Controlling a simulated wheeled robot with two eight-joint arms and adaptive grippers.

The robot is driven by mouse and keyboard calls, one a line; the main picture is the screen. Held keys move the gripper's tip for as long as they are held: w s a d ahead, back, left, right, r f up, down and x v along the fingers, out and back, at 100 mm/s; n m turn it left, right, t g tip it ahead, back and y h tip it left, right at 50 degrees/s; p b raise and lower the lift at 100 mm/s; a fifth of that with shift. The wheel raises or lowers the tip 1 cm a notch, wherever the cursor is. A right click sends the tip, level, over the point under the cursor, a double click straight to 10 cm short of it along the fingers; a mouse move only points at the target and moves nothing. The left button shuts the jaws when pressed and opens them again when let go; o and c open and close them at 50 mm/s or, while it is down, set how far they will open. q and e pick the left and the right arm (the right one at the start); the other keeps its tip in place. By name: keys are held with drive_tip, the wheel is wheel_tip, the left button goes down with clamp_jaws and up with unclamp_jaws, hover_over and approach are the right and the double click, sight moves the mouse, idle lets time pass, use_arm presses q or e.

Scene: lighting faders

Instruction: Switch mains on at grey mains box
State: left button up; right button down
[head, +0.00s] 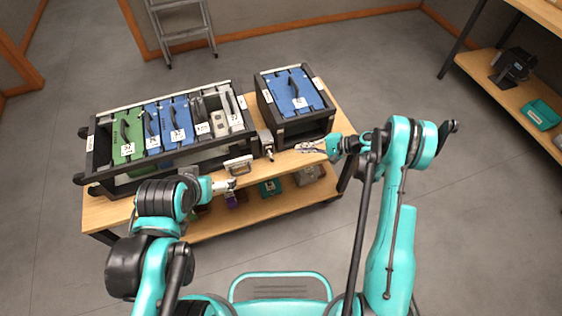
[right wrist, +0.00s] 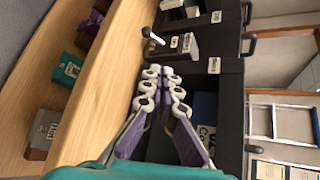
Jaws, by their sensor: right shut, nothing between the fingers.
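The grey mains box (head: 265,138) is a small box at the front edge of the table, between the two black racks. A lever with a pale knob sticks out of its front. In the right wrist view the mains box (right wrist: 183,45) is ahead of the fingertips, with its lever (right wrist: 152,37) pointing left. My right gripper (head: 303,147) is shut and empty, to the right of the box and apart from it. It also shows in the right wrist view (right wrist: 161,75). My left gripper (head: 230,186) is near the table's front edge, left of the box; its fingers are too small to read.
A long black rack (head: 90,142) holds green, blue and grey modules. A smaller black rack (head: 318,128) holds a blue module. A pale handled piece (head: 238,164) sits at the table's (head: 98,212) front edge. Several items lie on the lower shelf. A ladder (head: 180,38) stands behind.

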sight(279, 161)
use_arm(q)
drive_tip(key=shift+s+d+f, duration=0.25)
drive_tip(key=shift+s+d, duration=0.1)
drive_tip(key=shift+s, duration=0.05)
use_arm(e)
drive_tip(key=shift+y, duration=0.5)
drive_tip(key=f, duration=0.2)
drive_tip(key=s+f, duration=0.1)
drive_tip(key=shift+s+d+f, duration=0.1)
drive_tip(key=shift+s+f, duration=0.1)
drive_tip(key=shift+f, duration=0.2)
drive_tip(key=b+x, duration=0.3)
drive_tip(key=x, duration=0.5)
drive_tip(key=shift+a+f, duration=0.25)
drive_tip(key=shift+a, duration=0.05)
drive_tip(key=shift+w+a+f+b, duration=0.15)
drive_tip(key=shift+a+b, duration=0.2)
drive_tip(key=shift+a, duration=0.25)
use_arm(q)
wheel_tip(279, 161, down, 3)
drive_tip(key=shift+f, duration=0.2)
